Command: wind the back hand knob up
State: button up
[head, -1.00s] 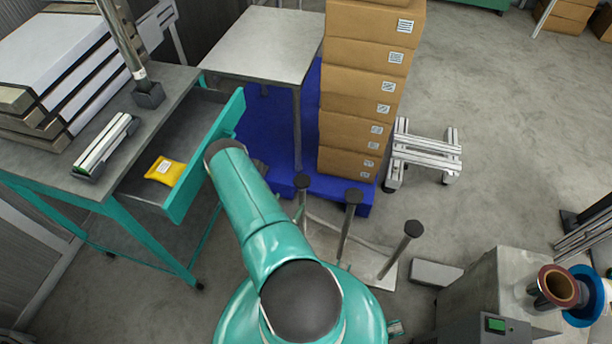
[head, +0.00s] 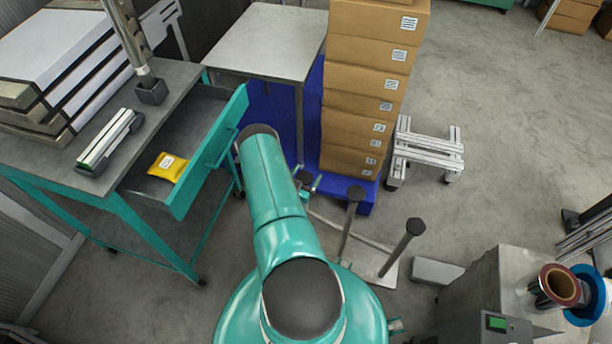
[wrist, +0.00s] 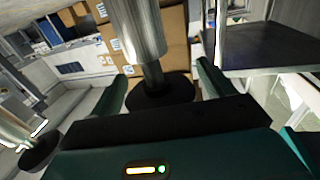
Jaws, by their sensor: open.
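The back hand knob is a black round cap (wrist: 160,92) on a pale metal post (wrist: 138,28), seen large in the wrist view. My gripper (wrist: 164,78) is open, with one teal finger on each side of the knob's post. I cannot tell whether either finger touches it. In the head view the back knob (head: 304,177) shows beside the end of my arm, which hides part of it and most of my gripper. The other two black knobs (head: 356,193) and (head: 415,226) stand on posts to its right, over a metal plate (head: 377,262).
A stack of cardboard boxes (head: 365,75) on a blue pallet (head: 267,115) stands just behind the knobs. A teal workbench (head: 128,212) with an open drawer (head: 212,150) is at left.

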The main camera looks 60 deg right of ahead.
jog(key=c, duration=1)
jog(key=n+t, duration=0.1)
jog(key=t, duration=0.1)
jog(key=n+t, duration=0.2)
jog(key=n+t+y, duration=0.1)
jog(key=t, duration=0.2)
jog(key=shift+w+n, duration=0.3)
jog(key=o, duration=1)
jog(key=shift+a, duration=0.15)
jog(key=v, duration=1.3)
jog(key=shift+s+a, duration=0.2)
jog(key=shift+a, duration=0.05)
jog(key=shift+w+d+r, duration=0.1)
